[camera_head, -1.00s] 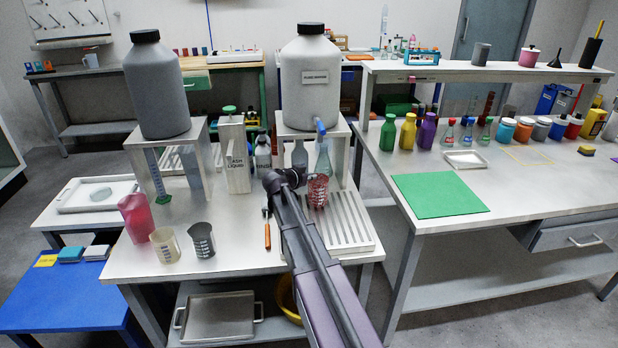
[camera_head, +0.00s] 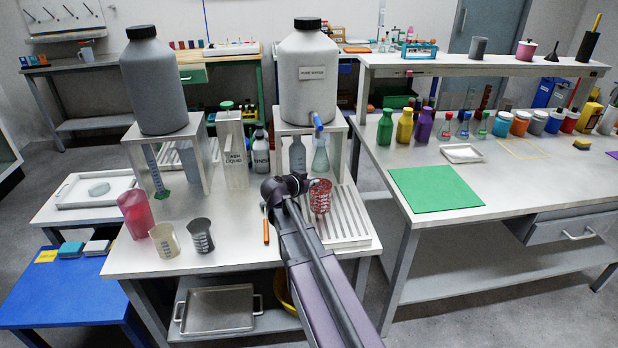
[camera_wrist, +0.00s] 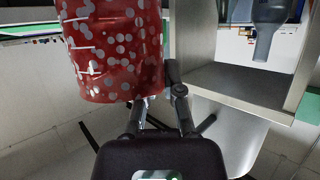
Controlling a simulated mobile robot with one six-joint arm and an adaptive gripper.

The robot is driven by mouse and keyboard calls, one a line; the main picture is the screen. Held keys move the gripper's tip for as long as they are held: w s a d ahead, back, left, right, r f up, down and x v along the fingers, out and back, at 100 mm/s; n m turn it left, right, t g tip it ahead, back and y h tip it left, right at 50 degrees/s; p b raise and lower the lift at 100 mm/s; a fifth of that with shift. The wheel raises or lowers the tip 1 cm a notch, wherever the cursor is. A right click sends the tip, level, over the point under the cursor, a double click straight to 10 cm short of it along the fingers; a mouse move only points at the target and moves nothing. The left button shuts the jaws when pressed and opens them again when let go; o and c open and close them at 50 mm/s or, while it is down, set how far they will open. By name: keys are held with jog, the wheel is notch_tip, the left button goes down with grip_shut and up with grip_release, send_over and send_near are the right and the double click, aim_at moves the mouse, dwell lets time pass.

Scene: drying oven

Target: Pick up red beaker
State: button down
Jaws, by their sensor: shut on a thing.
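The red beaker (camera_head: 320,197) has white speckles and shows just right of my arm's end, in front of the slotted rack in the picture. In the wrist view the red beaker (camera_wrist: 112,50) is large and close, at the upper left. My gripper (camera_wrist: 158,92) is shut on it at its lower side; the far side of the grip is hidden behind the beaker. In the head view my wrist covers most of the gripper. I cannot tell exactly how high the beaker is above the rack.
A slotted rack (camera_head: 350,228) lies under and behind the beaker. A glass flask (camera_head: 321,158) and a large white container (camera_head: 308,85) on a stand (camera_head: 338,134) are behind. A pink-red cup (camera_head: 134,208), a cream beaker (camera_head: 164,245) and a dark beaker (camera_head: 200,238) stand left.

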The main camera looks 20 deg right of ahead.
aim_at(322, 192)
jog(key=shift+s+a+r+p, duration=0.1)
jog(key=shift+s+a, duration=0.2)
jog(key=shift+s, duration=0.9)
jog(key=shift+s+a+r+p, duration=0.15)
jog(key=shift+s+a, duration=0.2)
jog(key=shift+s, duration=0.8)
jog(key=shift+s+a+r+p, duration=0.1)
jog(key=shift+s+a, duration=0.2)
jog(key=shift+s, duration=0.9)
jog(key=shift+s, duration=0.1)
jog(key=shift+r, duration=0.1)
